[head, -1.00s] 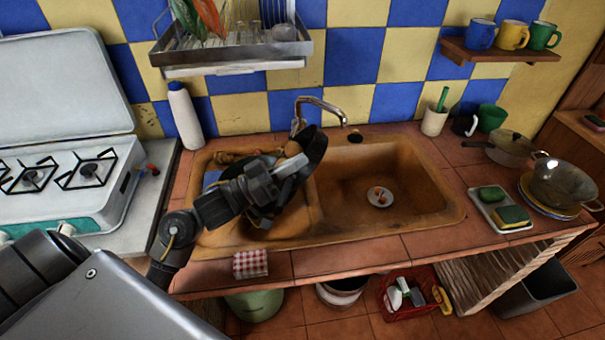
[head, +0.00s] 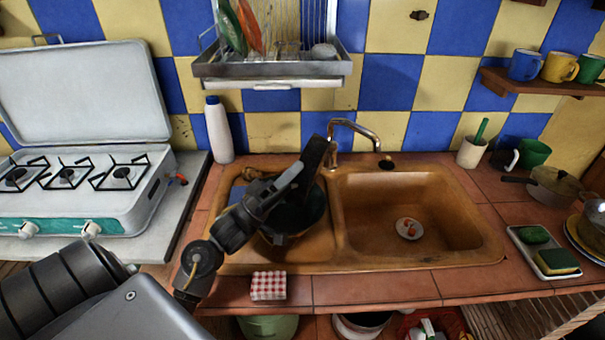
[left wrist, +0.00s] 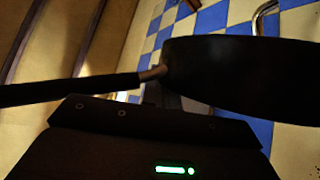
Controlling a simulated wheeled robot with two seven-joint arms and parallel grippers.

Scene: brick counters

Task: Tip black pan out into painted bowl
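My left gripper (head: 288,183) is shut on the pan's handle. The pan's inside and any contents are hidden. My right gripper is not in view.
A small white dish or drain (head: 408,229) with orange bits lies in the right basin. The faucet (head: 352,128) stands close behind the pan. A dish rack (head: 270,68) hangs above, a white bottle (head: 219,130) stands left, and a checked cloth (head: 268,286) lies at the front edge.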

